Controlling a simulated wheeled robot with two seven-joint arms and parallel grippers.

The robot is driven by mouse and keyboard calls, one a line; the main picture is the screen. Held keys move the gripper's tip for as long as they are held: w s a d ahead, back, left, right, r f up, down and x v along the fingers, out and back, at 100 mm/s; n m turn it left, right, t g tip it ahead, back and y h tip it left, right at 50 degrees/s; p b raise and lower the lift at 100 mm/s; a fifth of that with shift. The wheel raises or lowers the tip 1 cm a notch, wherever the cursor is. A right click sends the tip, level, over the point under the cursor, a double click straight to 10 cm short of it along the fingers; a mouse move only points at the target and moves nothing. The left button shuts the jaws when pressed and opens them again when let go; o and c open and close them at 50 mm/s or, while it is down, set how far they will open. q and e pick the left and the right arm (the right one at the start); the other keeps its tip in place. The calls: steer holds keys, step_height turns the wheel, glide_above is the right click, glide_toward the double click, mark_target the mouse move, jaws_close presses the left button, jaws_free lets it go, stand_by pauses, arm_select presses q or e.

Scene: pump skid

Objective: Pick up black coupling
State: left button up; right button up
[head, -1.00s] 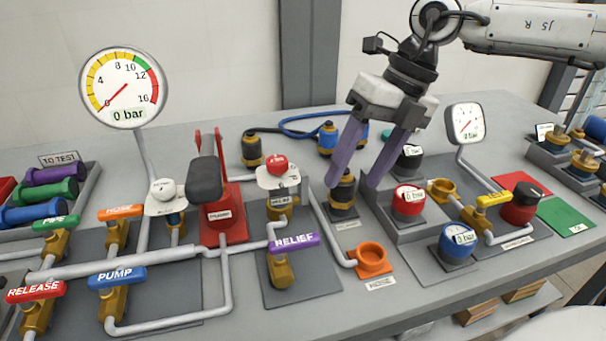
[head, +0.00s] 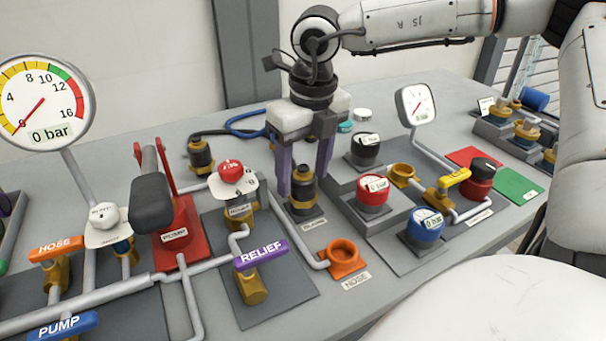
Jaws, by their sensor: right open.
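A black coupling (head: 302,200) with brass bands stands upright in its holder on the bench, right of the purple RELIEF handle. My right gripper (head: 303,186) points down over it from above. Its two purple fingers are open, one on each side of the coupling's upper part. I cannot tell whether they touch it. A second black coupling with brass (head: 201,157) stands farther back left, joined to a dark hose. My left gripper is not in view.
An orange HOSE socket (head: 344,258) is in front of the gripper. Black, red (head: 373,192) and blue (head: 426,228) capped fittings and a small gauge (head: 416,104) stand to the right. The RELIEF valve (head: 260,256) and red pump (head: 175,230) are left.

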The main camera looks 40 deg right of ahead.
steer(key=shift+f, duration=0.55)
steer(key=c, duration=1.3)
step_height(320, 180, up, 10)
steer(key=shift+r, duration=0.1)
